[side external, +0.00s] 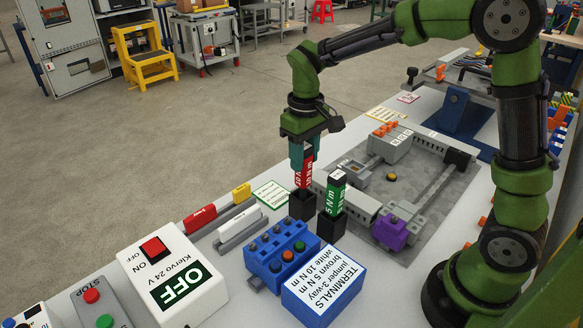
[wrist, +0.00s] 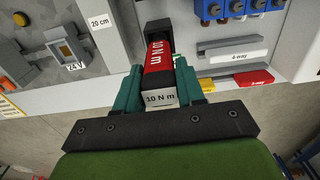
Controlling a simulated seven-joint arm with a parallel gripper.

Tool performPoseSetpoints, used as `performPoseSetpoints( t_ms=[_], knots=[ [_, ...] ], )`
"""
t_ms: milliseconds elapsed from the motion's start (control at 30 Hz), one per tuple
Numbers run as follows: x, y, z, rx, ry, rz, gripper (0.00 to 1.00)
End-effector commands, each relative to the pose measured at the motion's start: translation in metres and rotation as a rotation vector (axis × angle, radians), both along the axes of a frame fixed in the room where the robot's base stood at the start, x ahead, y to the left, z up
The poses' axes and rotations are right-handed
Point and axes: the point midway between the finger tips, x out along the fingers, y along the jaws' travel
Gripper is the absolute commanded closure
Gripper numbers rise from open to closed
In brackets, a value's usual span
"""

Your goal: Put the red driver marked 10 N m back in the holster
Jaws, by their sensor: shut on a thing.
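The red driver marked 10 N m (side external: 303,174) is upright in my gripper (side external: 302,158), which is shut on its upper part. In the wrist view the red driver (wrist: 159,57) shows between the green fingers of my gripper (wrist: 159,88), its white 10 N m end toward the camera. A black holster (side external: 301,207) stands directly below the driver. The driver's lower end meets the holster mouth; how deep it sits cannot be told. A green driver marked 5 N m (side external: 335,194) stands in a second black holster (side external: 331,224) just to the right.
Red, white and yellow jumper pieces (side external: 200,216) lie left. A grey mounting plate (side external: 425,165) with modules and a purple part (side external: 390,234) is at right.

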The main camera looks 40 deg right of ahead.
Motion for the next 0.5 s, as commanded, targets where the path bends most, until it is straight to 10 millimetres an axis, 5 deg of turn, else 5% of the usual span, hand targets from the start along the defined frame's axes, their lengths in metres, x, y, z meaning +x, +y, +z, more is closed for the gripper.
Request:
performPoseSetpoints(
  t_ms=[167,500],
  knots=[
    [0.0,0.0,-0.02,0.0,0.002,0.0,1.0],
    [0.0,0.0,-0.023,0.0,0.0,0.0,1.0]
  ],
)
